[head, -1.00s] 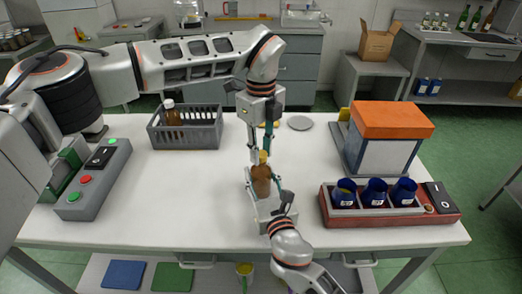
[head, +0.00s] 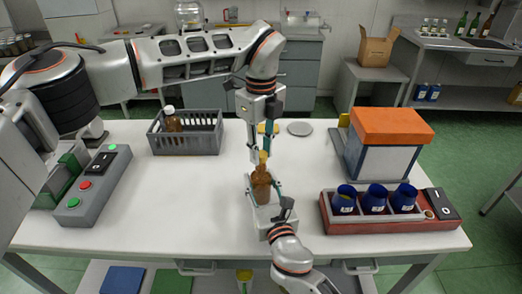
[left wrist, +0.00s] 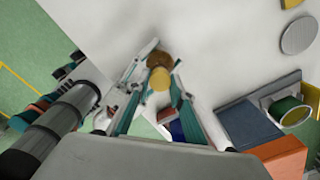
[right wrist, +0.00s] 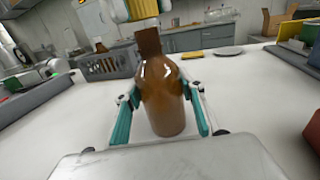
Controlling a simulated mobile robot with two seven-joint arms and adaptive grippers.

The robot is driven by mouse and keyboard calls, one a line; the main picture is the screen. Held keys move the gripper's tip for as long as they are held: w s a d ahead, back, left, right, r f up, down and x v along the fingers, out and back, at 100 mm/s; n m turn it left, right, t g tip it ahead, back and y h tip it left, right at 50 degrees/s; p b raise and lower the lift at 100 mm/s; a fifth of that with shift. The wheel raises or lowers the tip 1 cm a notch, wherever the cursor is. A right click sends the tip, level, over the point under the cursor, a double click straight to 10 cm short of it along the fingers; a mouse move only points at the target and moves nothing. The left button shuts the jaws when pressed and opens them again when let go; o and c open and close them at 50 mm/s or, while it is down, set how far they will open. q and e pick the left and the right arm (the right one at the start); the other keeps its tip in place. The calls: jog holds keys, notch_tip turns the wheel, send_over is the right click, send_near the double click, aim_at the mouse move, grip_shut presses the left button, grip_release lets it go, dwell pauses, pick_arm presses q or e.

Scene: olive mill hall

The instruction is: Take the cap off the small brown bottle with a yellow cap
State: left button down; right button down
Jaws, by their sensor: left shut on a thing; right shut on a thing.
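The small brown bottle (head: 262,188) stands upright above the white table (head: 195,190), between my right gripper's (head: 262,196) fingers. In the right wrist view the bottle (right wrist: 165,95) fills the middle, with teal finger pads on both sides. My left gripper (head: 263,156) points down from above, shut on the yellow cap (head: 263,157). In the right wrist view the cap (right wrist: 142,9) is above the bare brown neck, with a small gap seeming to show. In the left wrist view the cap (left wrist: 160,78) lies between the fingers, the bottle's brown shoulder (left wrist: 160,58) behind it.
A grey crate (head: 187,143) with a white-capped brown bottle (head: 172,124) stands at left. A red tray (head: 365,226) with blue cups and an orange-topped box (head: 390,125) are at right. A grey disc (head: 300,129) and a yellow item (head: 267,128) lie behind.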

aim_at(261, 154)
pick_arm(q)
jog(key=shift+r, duration=1.95)
pick_arm(e)
jog(key=c, duration=1.2)
grip_release()
jog(key=v, duration=1.1)
jog(key=shift+s+d, duration=0.15)
jog(key=shift+s, duration=0.25)
pick_arm(q)
jog(key=shift+s, duration=0.1)
pick_arm(e)
jog(key=shift+s+f, duration=0.1)
jog(key=shift+s, duration=0.1)
